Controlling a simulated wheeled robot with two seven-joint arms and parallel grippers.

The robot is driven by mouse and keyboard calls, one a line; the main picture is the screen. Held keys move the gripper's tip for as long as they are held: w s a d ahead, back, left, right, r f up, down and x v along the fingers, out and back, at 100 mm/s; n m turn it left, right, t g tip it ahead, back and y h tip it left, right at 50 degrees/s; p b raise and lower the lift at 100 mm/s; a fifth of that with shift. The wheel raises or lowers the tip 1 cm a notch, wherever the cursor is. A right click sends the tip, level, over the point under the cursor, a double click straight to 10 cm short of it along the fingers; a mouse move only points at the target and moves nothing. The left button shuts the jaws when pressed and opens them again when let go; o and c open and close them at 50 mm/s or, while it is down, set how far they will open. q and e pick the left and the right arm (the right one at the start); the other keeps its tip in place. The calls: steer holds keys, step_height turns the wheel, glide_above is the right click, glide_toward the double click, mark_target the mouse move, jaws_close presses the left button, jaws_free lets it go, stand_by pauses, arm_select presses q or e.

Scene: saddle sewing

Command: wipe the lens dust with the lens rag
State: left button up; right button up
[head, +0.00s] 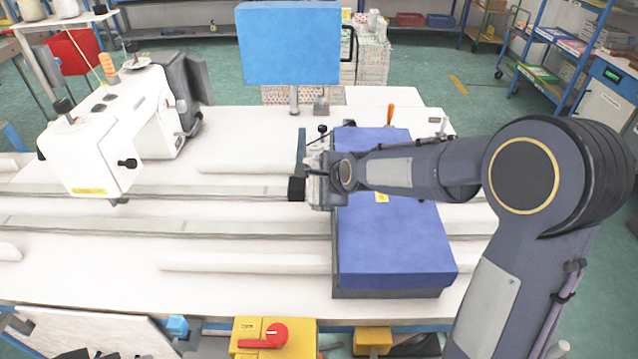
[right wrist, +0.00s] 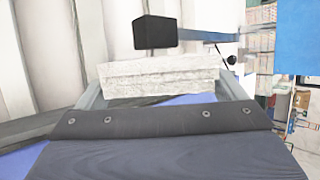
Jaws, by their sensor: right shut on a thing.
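My right gripper (head: 316,178) is over the table at the left edge of the blue-topped box, with its arm reaching in from the right. In the right wrist view its jaws (right wrist: 155,84) are shut on a folded, pale grey, crinkled lens rag (right wrist: 162,76). A small black block (head: 297,189), likely the lens housing, is just left of the gripper in the head view. It also shows just beyond the rag in the right wrist view (right wrist: 156,32). I cannot tell whether the rag touches it. No lens face or dust is visible. My left gripper is not in view.
The blue-topped box (head: 395,245) lies under my right arm. A white sewing machine (head: 115,135) stands at the left. A blue panel (head: 288,45) rises at the back. Rails cross the white table (head: 130,268). A red switch (head: 276,335) is at the front edge.

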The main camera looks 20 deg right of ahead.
step_height(320, 180, up, 9)
steer(key=p, duration=0.8)
steer(key=shift+r+p, duration=0.75)
steer(key=shift+r, duration=0.6)
